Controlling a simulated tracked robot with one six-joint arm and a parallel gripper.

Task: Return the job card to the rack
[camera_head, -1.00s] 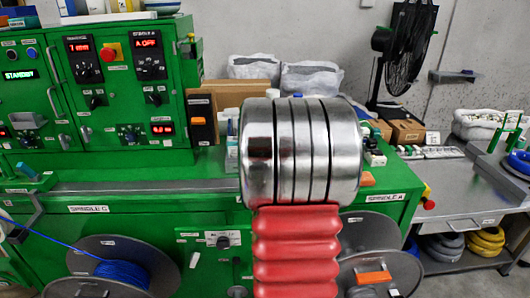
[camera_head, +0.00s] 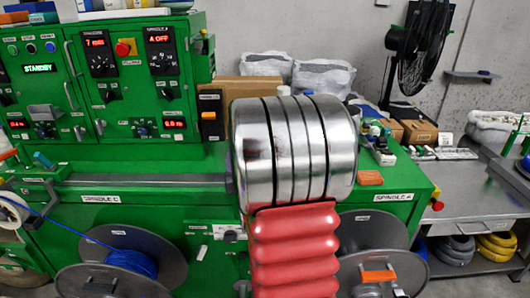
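No job card can be made out in this view, and I cannot pick out a rack for it. My own arm, with a silver ringed joint and a red ribbed sleeve, fills the middle of the view and hides part of the green machine (camera_head: 150,215) behind it. My gripper does not show, so I cannot see whether it holds anything.
A blue cable spool (camera_head: 130,262) sits at the lower left of the machine. A grey metal bench (camera_head: 470,203) stands at the right with coils on its lower shelf. A black fan (camera_head: 413,55) and cardboard boxes (camera_head: 415,131) are behind.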

